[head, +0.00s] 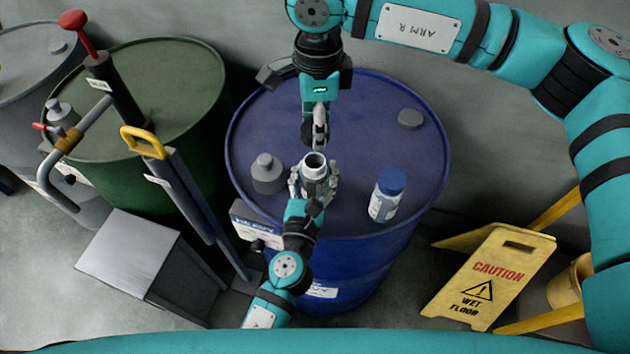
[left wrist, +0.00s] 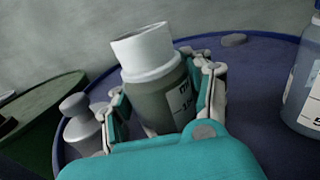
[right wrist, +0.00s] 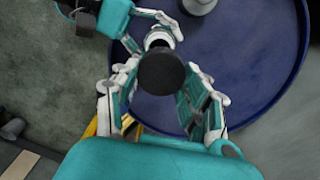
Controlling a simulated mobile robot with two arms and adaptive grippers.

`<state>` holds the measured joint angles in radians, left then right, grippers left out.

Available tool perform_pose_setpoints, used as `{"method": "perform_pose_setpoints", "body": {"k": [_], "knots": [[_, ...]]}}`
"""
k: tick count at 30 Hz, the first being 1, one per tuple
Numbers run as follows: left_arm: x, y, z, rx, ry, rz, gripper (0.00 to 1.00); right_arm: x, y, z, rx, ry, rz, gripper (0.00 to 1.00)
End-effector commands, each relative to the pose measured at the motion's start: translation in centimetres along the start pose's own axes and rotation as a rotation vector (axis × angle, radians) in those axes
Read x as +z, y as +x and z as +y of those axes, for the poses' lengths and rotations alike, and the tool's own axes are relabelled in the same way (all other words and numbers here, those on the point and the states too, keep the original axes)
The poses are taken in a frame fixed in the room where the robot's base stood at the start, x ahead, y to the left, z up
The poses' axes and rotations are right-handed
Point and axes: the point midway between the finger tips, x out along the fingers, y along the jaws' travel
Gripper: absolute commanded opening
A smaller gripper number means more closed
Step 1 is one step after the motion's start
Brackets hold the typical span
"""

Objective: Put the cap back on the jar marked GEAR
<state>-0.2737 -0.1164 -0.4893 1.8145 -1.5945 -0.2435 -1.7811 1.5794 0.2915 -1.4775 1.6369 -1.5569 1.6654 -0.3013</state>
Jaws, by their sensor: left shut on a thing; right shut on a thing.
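My left gripper (head: 315,180) is shut on an open jar (head: 316,164) above the blue drum. In the left wrist view the jar (left wrist: 155,95) has a grey-green body, a bare white neck and a slight tilt between the fingers (left wrist: 165,95). Its label shows only partly, and I cannot read GEAR on it. My right gripper (head: 318,132) is shut on a dark round cap (right wrist: 161,72), just behind the jar's mouth in the head view. In the right wrist view the cap lies between the fingers (right wrist: 163,95) and overlaps the jar's neck; I cannot tell whether they touch.
The blue drum (head: 370,95) carries a grey capped jar (head: 267,175), a blue-capped bottle (head: 386,198) and a flat grey disc (head: 410,118). A green drum (head: 150,70) and hand pump (head: 115,85) stand left. A yellow caution sign (head: 488,280) stands right.

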Motion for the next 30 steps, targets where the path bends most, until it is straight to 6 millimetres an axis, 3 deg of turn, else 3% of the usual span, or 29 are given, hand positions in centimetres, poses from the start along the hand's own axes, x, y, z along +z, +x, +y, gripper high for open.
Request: {"method": "perform_pose_setpoints", "body": {"k": [14,24,30], "knots": [[0.0,0.0,0.0,0.0,0.001,0.001,0.0,0.0,0.2,0.0,0.001,0.0,0.0,0.34],[0.0,0.0,0.0,0.0,0.001,0.001,0.0,0.1,4.5,0.6,0.001,0.0,0.002,0.34],[0.0,0.0,0.0,0.0,0.001,0.001,0.0,0.2,5.0,0.7,-0.001,0.0,0.0,0.34]]}}
